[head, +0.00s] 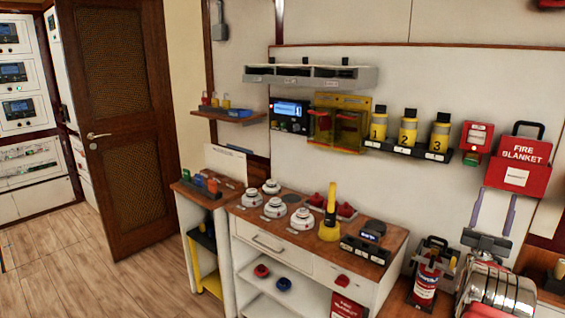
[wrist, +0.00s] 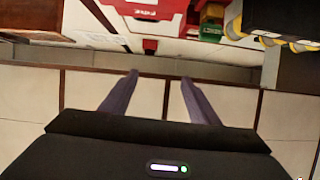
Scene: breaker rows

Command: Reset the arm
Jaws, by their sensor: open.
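My gripper (head: 496,194) is at the right of the head view, in front of the wall just below the red fire blanket box (head: 518,160). Its two grey-purple fingers point up and stand apart with nothing between them. In the wrist view my gripper (wrist: 160,82) also shows open and empty. A red box with a white label (wrist: 145,12) shows beyond the fingertips there, apart from them. My arm (head: 495,290) rises from the lower right corner of the head view.
A wooden-topped counter (head: 255,205) holds white round detectors, red items and a yellow torch-like object (head: 330,210). A wall shelf carries three numbered yellow canisters (head: 408,130). A red extinguisher (head: 426,280) stands close left of my arm. Open floor (head: 80,260) lies at left before the door.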

